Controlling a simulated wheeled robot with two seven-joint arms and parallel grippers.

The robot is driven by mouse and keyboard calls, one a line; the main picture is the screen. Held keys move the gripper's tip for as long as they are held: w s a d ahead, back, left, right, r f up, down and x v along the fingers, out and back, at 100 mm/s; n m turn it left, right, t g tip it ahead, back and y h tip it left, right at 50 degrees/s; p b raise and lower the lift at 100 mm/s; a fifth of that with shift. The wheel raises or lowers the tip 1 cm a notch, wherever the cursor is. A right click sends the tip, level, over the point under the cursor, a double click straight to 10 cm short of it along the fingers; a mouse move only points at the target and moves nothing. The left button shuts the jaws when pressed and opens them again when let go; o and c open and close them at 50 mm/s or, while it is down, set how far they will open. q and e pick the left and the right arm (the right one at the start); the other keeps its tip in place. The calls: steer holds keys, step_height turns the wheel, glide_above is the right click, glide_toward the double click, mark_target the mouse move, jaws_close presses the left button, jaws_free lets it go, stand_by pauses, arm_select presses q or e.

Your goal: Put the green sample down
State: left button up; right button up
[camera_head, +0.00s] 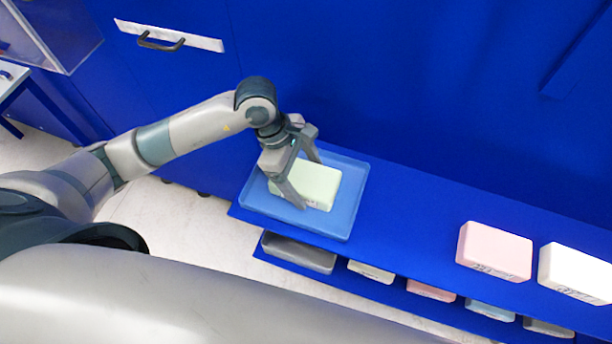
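The green sample (319,185) is a pale green block inside the blue tray (346,222), at the left end of the blue shelf. My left gripper (309,184) comes down over it from above. One finger is against its front side and the other is at its back side, with no clear gap at either. The sample looks level and low in the tray; whether its underside touches the tray floor is hidden. My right gripper is out of view.
A pink block (494,251) and a white block (577,272) stand on the shelf at the right. Bare shelf (408,220) lies between the tray and the pink block. A lower shelf holds a grey tray (298,253) and several blocks. A blue wall rises behind.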

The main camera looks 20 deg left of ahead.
arm_select(q)
steer(key=shift+o, duration=0.3)
steer(key=shift+r, duration=0.2)
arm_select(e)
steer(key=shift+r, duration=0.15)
arm_select(q)
steer(key=shift+a+r, duration=0.2)
steer(key=shift+r, duration=0.1)
steer(key=b+v, duration=0.3)
steer(key=v, duration=0.6)
steer(key=shift+r, duration=0.15)
steer(key=shift+b+v, duration=0.4)
steer(key=shift+v, duration=0.5)
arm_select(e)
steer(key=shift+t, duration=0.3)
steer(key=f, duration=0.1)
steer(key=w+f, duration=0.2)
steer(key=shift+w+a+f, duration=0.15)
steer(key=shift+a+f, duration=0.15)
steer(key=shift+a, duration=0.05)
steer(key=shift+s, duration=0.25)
arm_select(q)
steer(key=shift+r, duration=0.1)
